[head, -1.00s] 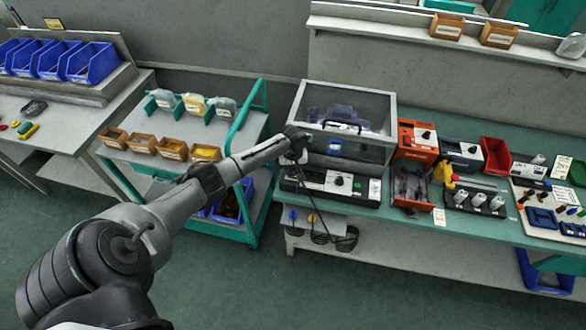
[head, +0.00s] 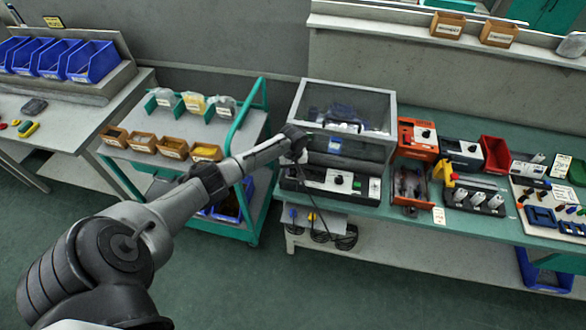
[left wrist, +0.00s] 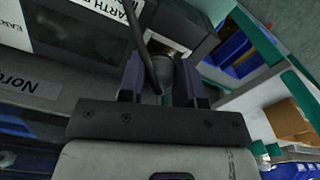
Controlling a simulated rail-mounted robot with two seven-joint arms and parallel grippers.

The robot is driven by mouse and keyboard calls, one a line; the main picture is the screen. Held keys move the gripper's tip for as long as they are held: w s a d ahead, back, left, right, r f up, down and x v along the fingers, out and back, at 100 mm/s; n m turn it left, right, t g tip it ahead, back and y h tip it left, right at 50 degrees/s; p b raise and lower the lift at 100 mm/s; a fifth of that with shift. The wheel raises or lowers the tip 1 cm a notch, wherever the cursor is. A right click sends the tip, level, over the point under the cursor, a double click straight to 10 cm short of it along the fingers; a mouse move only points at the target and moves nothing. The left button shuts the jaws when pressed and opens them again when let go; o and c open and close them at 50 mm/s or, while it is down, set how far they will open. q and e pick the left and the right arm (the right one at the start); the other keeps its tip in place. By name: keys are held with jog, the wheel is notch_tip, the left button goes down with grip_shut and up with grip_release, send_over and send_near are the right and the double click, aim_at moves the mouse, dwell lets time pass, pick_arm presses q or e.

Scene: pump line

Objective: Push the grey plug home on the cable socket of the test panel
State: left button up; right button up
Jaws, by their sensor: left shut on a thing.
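The test panel (head: 318,178) is a low dark box with a white face, a round knob and a green part, at the bench's left front edge. Its dark face with a white "EARTH" label (left wrist: 108,8) shows in the left wrist view. My left gripper (head: 297,157) is at the panel's left end. In the left wrist view its two purple-grey fingers (left wrist: 162,78) are shut on the grey plug (left wrist: 164,68). A black cable crosses in front of the plug. A light metallic part shows just beyond it; I cannot tell how far the plug is seated. My right gripper is not in view.
A clear-lidded case (head: 345,105) stands directly behind the panel. An orange unit (head: 416,138) and an open orange tray (head: 410,186) are to the right. A green-framed trolley (head: 230,130) stands left of the bench. The cable hangs over the front edge beside coiled leads.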

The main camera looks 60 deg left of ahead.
pick_arm(q)
jog(key=shift+f, duration=0.3)
dwell(0.6)
jog(key=o, duration=0.9)
jog(key=shift+o, duration=0.5)
jog(key=shift+o, duration=0.8)
jog(key=shift+r, duration=0.15)
notch_tip(320, 180, up, 3)
jog(key=p, duration=0.4)
jog(key=shift+r, duration=0.15)
jog(key=shift+r+p, duration=2)
jog(key=shift+p, duration=0.35)
